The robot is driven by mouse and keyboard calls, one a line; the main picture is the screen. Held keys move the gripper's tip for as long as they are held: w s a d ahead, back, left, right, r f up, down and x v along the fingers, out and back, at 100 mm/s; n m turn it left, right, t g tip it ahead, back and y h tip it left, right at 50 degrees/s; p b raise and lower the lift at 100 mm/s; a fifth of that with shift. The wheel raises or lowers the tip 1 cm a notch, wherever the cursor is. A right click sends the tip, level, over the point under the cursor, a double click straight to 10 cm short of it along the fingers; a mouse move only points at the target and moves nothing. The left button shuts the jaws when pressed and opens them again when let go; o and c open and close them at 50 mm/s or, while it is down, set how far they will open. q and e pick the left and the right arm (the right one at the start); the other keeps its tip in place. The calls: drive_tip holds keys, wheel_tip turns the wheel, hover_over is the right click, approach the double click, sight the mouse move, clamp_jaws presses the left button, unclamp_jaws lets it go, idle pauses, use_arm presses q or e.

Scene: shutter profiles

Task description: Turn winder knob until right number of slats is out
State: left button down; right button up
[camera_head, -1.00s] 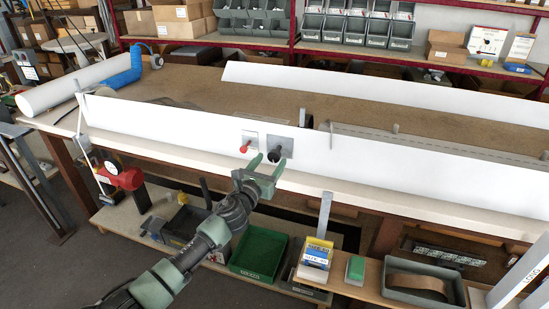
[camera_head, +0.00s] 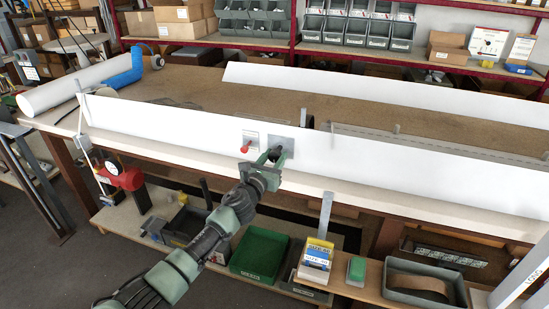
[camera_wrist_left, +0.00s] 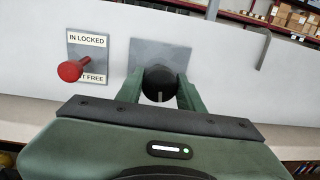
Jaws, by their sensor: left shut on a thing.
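The winder knob (camera_wrist_left: 159,84) is a dark round knob with a pale mark on its face, on a grey plate (camera_wrist_left: 146,53) fixed to the white front panel (camera_head: 180,128). My left gripper (camera_head: 272,158) has its two green fingers on either side of the knob, shut on it; it also shows in the left wrist view (camera_wrist_left: 160,92). To the left a red pin (camera_wrist_left: 72,70) sticks out of a small plate (camera_wrist_left: 92,44) with "IN LOCKED" above and "FREE" below. In the head view the fingers hide most of the knob. My right gripper is not in view.
A white roll with a blue sleeve (camera_head: 122,79) lies at the bench's left end. A second long white panel (camera_head: 390,90) stands at the back. Below the bench are a green bin (camera_head: 258,256), small boxes and a grey tray (camera_head: 425,283).

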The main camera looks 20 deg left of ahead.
use_arm(q)
drive_tip(key=shift+f, duration=0.1)
drive_tip(key=n+b, duration=0.1)
drive_tip(key=n, duration=0.2)
drive_tip(key=shift+n, duration=0.4)
drive_tip(key=n+b, duration=0.1)
drive_tip(key=n, duration=0.3)
drive_tip(key=shift+n+b, duration=0.35)
drive_tip(key=shift+n, duration=0.05)
drive_tip(key=n, duration=0.2)
drive_tip(key=n+b, duration=0.1)
drive_tip(key=n, duration=0.1)
drive_tip(key=shift+n+t+y, duration=0.3)
drive_tip(key=shift+n, duration=0.1)
drive_tip(key=n, duration=0.4)
drive_tip(key=shift+n, duration=0.4)
drive_tip(key=n, duration=0.4)
drive_tip(key=shift+n+y, duration=0.3)
drive_tip(key=shift+n, duration=0.1)
drive_tip(key=n, duration=0.3)
drive_tip(key=shift+n, duration=0.4)
drive_tip(key=n+p, duration=0.1)
drive_tip(key=n, duration=0.3)
drive_tip(key=shift+n+y, duration=0.3)
drive_tip(key=shift+y, duration=0.1)
drive_tip(key=shift+n+p, duration=0.9)
drive_tip(key=shift+n, duration=1.3)
